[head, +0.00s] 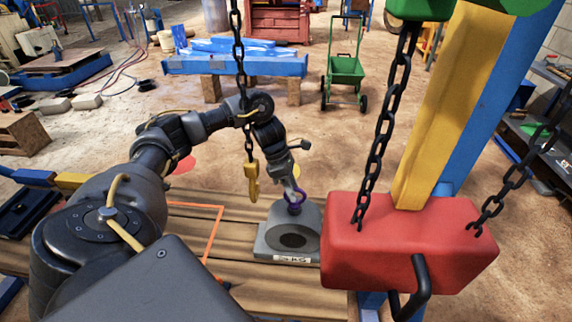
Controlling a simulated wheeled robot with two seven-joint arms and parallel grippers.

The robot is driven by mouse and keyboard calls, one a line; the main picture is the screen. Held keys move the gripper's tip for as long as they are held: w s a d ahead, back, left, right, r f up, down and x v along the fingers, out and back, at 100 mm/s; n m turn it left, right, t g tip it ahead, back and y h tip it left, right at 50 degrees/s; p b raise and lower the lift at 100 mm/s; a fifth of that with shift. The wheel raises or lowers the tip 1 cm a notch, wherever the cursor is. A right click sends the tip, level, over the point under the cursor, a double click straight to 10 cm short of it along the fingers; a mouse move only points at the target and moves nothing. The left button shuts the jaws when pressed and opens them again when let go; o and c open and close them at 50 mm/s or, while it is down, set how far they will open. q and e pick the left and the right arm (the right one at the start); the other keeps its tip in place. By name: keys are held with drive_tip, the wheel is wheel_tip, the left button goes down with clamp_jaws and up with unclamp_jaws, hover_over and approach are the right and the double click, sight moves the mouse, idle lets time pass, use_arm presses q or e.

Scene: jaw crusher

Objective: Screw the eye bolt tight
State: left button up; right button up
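The eye bolt (295,197), with a purple ring, stands upright on top of a grey rounded block (270,233) with a dark round hole and a white label. The block rests on the wooden planks. My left arm comes in from the left, and my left gripper (292,187) points down at the ring from above. Its fingertips are at or touching the ring's top. They are too small to tell whether they are shut on it. How far the bolt's shank sits in the block is hidden. My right gripper is not in view.
A yellow hook (251,181) hangs on a chain just left of the block. A large red hook block (410,243) hangs on chains close by on the right, near a yellow and blue post (443,110). A green cart (345,75) stands farther back. Open dirt floor lies beyond the planks.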

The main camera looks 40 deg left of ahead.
use_arm(q)
drive_tip(key=p+v, duration=0.1)
drive_tip(key=v, duration=0.9)
drive_tip(key=shift+s+p, duration=0.15)
drive_tip(key=shift+p, duration=0.2)
